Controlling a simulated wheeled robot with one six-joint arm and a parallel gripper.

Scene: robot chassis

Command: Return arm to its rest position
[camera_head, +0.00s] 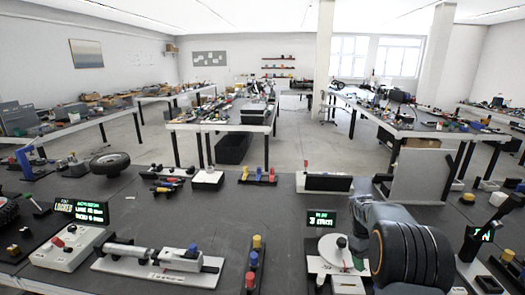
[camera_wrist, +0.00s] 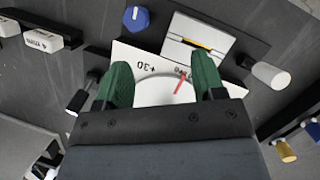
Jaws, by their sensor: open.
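My gripper (camera_wrist: 163,78) shows in the wrist view with two green fingers spread apart and nothing between them. Between and beyond the fingers is a white dial plate (camera_wrist: 150,58) with a red needle and a "+30" mark. I cannot tell whether the fingers touch the plate. In the head view my arm (camera_head: 385,225) reaches over the workbench (camera_head: 220,225) at the right.
A blue knob (camera_wrist: 136,18) and a white cylindrical handle (camera_wrist: 270,75) lie near my gripper. A lit display (camera_head: 321,219) stands behind the dial. A clamp device (camera_head: 160,258) and a white control box (camera_head: 70,247) are left. An upright white panel (camera_head: 418,177) stands behind my arm.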

